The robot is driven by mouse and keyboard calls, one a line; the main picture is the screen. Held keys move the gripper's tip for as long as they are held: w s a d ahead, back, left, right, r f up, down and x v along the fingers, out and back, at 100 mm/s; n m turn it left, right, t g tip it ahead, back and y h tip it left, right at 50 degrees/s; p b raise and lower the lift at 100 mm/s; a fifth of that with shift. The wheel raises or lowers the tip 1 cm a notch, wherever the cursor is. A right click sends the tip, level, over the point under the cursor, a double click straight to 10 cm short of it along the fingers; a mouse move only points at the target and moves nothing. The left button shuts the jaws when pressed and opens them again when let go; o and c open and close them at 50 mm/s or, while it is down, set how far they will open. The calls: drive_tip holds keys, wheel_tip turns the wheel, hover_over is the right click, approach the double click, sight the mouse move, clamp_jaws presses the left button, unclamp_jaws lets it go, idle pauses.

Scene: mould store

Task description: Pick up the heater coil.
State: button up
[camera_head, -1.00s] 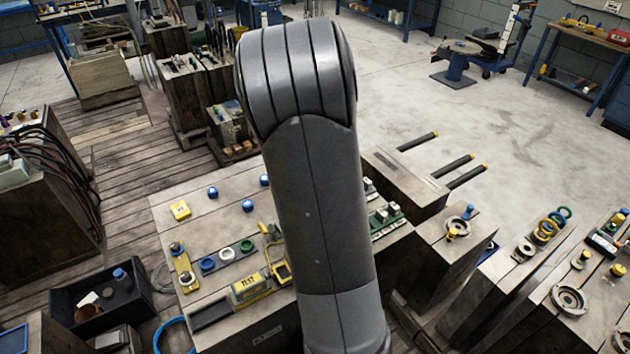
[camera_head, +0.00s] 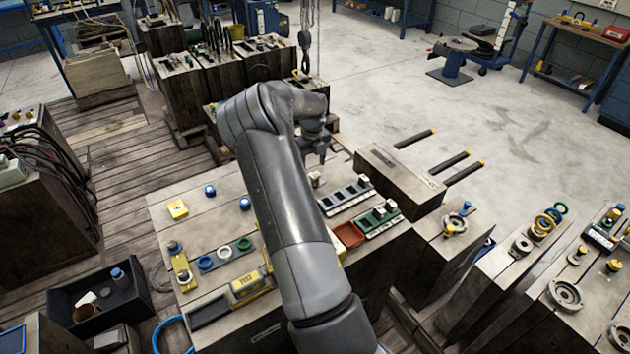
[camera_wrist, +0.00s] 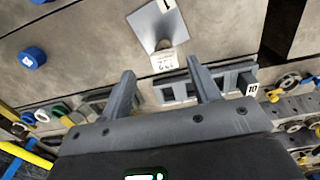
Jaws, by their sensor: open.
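No thing in these views can be made out for certain as the heater coil. My gripper (camera_head: 318,150) is over the far part of the wooden bench (camera_head: 215,280), near the middle of the head view. In the wrist view my gripper (camera_wrist: 160,70) shows two fingers spread apart with nothing between them. A grey plate-like piece (camera_wrist: 155,25) with a white number tag (camera_wrist: 164,61) lies just beyond the fingertips. A dark slotted rack (camera_wrist: 180,92) shows behind and beside the right finger. My arm hides part of the bench in the head view.
A slotted rack (camera_head: 346,195), a green rack (camera_head: 378,220) and a red-brown tray (camera_head: 348,235) stand right of my arm. A raised wooden block (camera_head: 400,182) is beyond them. Open floor (camera_head: 400,100) lies behind.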

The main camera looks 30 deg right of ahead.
sight(316, 175)
drive_tip(key=f, duration=0.7)
drive_tip(key=shift+s+d+f, duration=0.2)
drive_tip(key=shift+s+f, duration=0.05)
drive_tip(key=shift+s, duration=0.1)
drive_tip(key=c, duration=1.2)
drive_tip(key=shift+r, duration=0.1)
drive_tip(key=shift+r, duration=0.1)
wheel_tip(316, 175, up, 4)
drive_tip(key=shift+s+d+r, duration=0.15)
drive_tip(key=s+d+r, duration=0.5)
drive_tip(key=s+r, duration=0.1)
drive_tip(key=s, duration=0.2)
drive_tip(key=w+a+f, duration=0.1)
drive_tip(key=w+f, duration=0.1)
drive_tip(key=w, duration=0.1)
drive_tip(key=w+a+f, duration=0.2)
drive_tip(key=w, duration=0.2)
drive_tip(key=w+a+f, duration=0.2)
drive_tip(key=w, duration=0.2)
drive_tip(key=shift+a+f, duration=0.1)
drive_tip(key=shift+w+f, duration=0.15)
drive_tip(key=shift+f, duration=1.9)
